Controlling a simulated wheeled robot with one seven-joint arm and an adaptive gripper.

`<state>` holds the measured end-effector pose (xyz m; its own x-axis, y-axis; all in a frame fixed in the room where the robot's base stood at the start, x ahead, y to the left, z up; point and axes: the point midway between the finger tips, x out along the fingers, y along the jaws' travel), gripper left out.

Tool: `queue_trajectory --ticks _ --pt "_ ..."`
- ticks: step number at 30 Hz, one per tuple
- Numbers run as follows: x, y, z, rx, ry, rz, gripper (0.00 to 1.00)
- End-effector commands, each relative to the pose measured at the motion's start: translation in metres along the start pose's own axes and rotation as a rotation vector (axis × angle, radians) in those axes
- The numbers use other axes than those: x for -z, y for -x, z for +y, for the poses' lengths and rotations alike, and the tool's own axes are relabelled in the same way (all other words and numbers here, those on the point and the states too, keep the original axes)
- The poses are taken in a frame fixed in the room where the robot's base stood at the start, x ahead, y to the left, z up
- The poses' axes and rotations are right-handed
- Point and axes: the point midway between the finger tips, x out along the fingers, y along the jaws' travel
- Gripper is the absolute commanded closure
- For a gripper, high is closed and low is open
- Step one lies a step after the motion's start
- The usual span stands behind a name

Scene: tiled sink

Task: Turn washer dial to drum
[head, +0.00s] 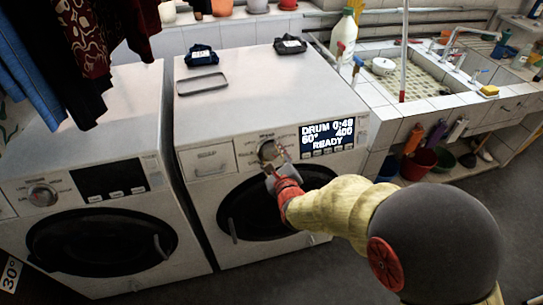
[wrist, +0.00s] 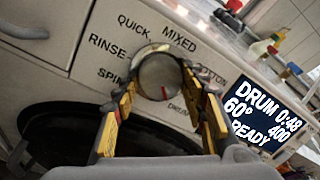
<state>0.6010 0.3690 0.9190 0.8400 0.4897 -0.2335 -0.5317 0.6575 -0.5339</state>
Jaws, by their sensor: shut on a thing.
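The washer dial (wrist: 158,72) is a round silver knob on the right-hand washer's front panel. It also shows in the head view (head: 268,150), partly covered by my gripper (head: 275,168). In the wrist view my gripper (wrist: 160,82) has its yellow-padded fingers on both sides of the dial, shut on it. A red mark on the dial points down and right, towards the partly hidden DRUM label (wrist: 178,107). The washer's display (head: 328,138) reads DRUM, 60°, 400 and READY.
A second washer (head: 100,200) with a dark display stands at the left. Dark cloth items (head: 202,55) and a phone-like frame (head: 202,84) lie on the right washer's top. A tiled sink (head: 420,75) is at the right. Clothes (head: 85,40) hang at the upper left.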

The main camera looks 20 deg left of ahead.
Motion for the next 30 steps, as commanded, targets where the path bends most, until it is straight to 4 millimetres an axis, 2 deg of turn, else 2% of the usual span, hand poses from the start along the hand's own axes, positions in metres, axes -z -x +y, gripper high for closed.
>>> queue_trajectory --ticks 5,6,15,25,30 --pt "0.004 0.001 0.002 -0.003 -0.001 0.006 0.83" --pt "0.004 0.001 0.002 -0.003 0.000 0.006 0.57" --pt "0.002 0.000 0.001 -0.002 0.001 0.003 0.40" --pt "0.001 0.001 0.000 -0.001 0.001 0.001 0.39" --pt "0.000 0.014 0.000 0.000 0.001 0.000 0.39"
